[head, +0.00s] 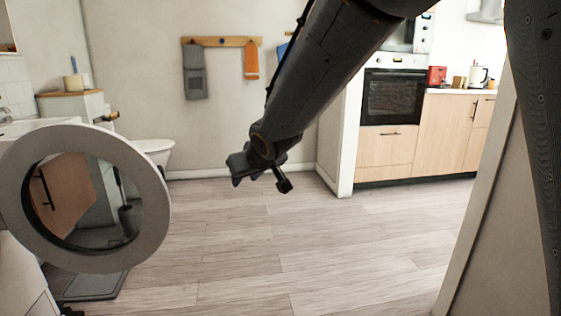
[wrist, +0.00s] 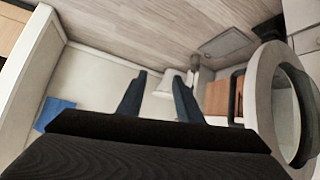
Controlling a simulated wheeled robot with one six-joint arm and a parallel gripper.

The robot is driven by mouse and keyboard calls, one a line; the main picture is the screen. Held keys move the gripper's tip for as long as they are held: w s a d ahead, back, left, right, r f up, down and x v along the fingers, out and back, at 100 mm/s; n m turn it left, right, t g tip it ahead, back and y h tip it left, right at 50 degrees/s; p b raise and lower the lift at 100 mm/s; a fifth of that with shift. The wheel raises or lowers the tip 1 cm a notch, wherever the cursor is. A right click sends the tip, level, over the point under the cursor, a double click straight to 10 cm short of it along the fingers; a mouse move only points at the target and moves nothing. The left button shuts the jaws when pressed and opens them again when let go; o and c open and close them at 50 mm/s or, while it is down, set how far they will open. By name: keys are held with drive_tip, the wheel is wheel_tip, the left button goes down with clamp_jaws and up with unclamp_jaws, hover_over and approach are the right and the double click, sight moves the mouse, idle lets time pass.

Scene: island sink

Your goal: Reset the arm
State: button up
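My arm comes down from the top of the head view, with my gripper (head: 262,176) at its lower end. The gripper hangs in the air above the wooden floor, in front of the pale wall. In the wrist view my gripper's two dark blue fingers (wrist: 159,92) stand apart with a clear gap between them. Nothing is held between them. In the head view the gripper is small and dark, and its fingers are hard to make out.
A round frame with a glass centre (head: 152,205) stands close at left, apart from my gripper. A toilet (head: 153,151) is behind it. Towels (head: 195,72) hang on the back wall. An oven (head: 392,97) and cabinets are at right. The middle floor (head: 270,240) is clear.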

drive_tip(key=s+d+f+g+h, duration=0.1)
drive_tip(key=s+d+f+g, duration=0.25)
drive_tip(key=s, duration=0.85)
drive_tip(key=s+d+f+m+g+h, duration=0.1)
drive_tip(key=s+d+f+g+h, duration=0.3)
drive_tip(key=s, duration=0.8)
drive_tip(key=s+d+f+g+y, duration=0.1)
drive_tip(key=s+d+f+g, duration=0.15)
drive_tip(key=s+d, duration=0.65)
drive_tip(key=s+d+r+m+p, duration=0.1)
drive_tip(key=d+r+m+p, duration=0.1)
drive_tip(key=d+r+p, duration=0.4)
drive_tip(key=s+d+r+m+t+p, duration=0.1)
drive_tip(key=d+r+p, duration=0.5)
drive_tip(key=r+p, duration=0.7)
drive_tip(key=s+m+p, duration=0.1)
drive_tip(key=m+p, duration=0.1)
drive_tip(key=p, duration=0.3)
drive_tip(key=shift+s+m, duration=0.2)
drive_tip(key=shift+m, duration=0.1)
